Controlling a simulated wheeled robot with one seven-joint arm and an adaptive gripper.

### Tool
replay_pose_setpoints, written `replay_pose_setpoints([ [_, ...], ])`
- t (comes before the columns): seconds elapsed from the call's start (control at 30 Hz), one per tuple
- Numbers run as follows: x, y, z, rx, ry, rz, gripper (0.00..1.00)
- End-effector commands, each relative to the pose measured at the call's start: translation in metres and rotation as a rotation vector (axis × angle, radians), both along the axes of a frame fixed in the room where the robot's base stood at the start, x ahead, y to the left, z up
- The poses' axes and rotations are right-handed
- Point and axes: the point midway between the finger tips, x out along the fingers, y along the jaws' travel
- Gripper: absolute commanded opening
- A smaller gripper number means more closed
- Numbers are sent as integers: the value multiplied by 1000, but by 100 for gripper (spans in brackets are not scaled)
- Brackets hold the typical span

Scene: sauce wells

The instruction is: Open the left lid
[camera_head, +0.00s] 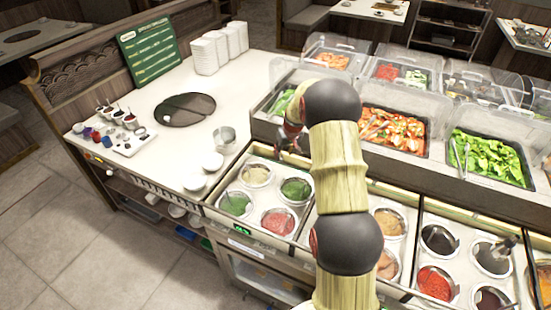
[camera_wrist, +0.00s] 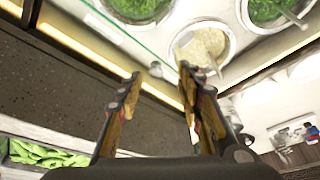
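The left sauce section holds several round wells, with pale sauce (camera_head: 256,175), green sauce (camera_head: 234,204) and red sauce (camera_head: 278,222). Its lid looks like clear glass; a thin greenish glass edge (camera_wrist: 130,38) crosses the wrist view beside the wells. I cannot tell the lid's exact angle. My gripper (camera_wrist: 160,84) is open, its two fingers apart near this edge at the back of the section. A small grey piece (camera_wrist: 155,69) shows just beyond the gap between the fingertips; contact is unclear. In the head view my gripper (camera_head: 289,138) is partly hidden by my arm.
Covered salad bins with greens (camera_head: 487,158) and orange-red food (camera_head: 392,131) stand behind the wells. More wells lie right, with a utensil (camera_head: 503,247) in one. White bowls (camera_head: 212,161) and a metal cup (camera_head: 224,138) stand left on the counter.

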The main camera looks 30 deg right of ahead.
Motion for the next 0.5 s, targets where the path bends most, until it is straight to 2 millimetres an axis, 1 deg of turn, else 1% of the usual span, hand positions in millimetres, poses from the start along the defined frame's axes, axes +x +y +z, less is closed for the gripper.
replay_pose_setpoints([
  [0.07, 8, -6, 4, -17, -29, -11, 36],
  [0.17, 12, -8, 1, -24, -39, -17, 36],
  [0.27, 15, -9, -11, -22, -36, -18, 36],
  [0.5, 30, -12, -45, -21, -37, -17, 36],
])
